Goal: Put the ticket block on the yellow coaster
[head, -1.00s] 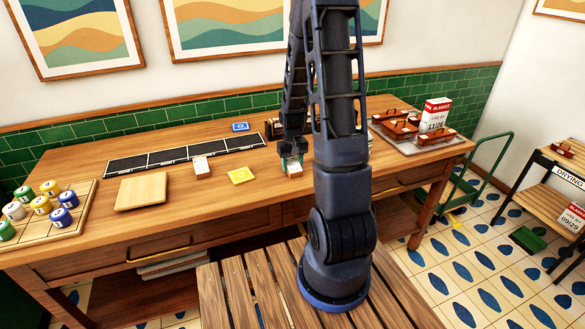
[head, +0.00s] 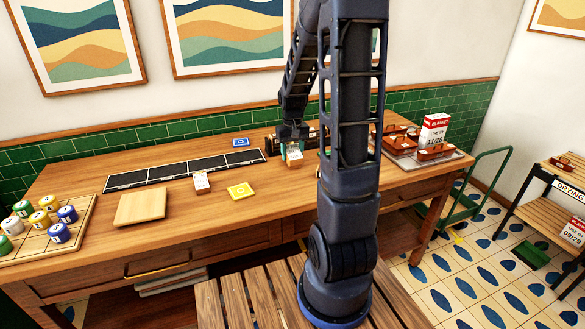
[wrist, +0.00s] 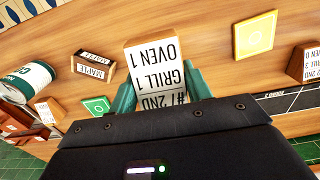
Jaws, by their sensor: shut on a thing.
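My gripper (head: 292,156) is shut on a white-faced wooden ticket block (head: 295,159), held above the table, right of the yellow coaster. In the wrist view the block (wrist: 155,68) sits between the teal fingers; its print reads "#7 2ND", "GRILL 1", "OVEN 1", partly hidden by the gripper. The yellow coaster (head: 241,192) lies flat and bare on the table; it also shows at upper right in the wrist view (wrist: 255,35). A second ticket block (head: 201,183) stands left of the coaster.
A black sectioned rail (head: 186,170) and a blue coaster (head: 240,142) lie behind. A wooden board (head: 140,207) and a rack of jars (head: 78,243) are left. The wrist view shows a MAPLE block (wrist: 93,66), a can (wrist: 28,80) and a green coaster (wrist: 97,106).

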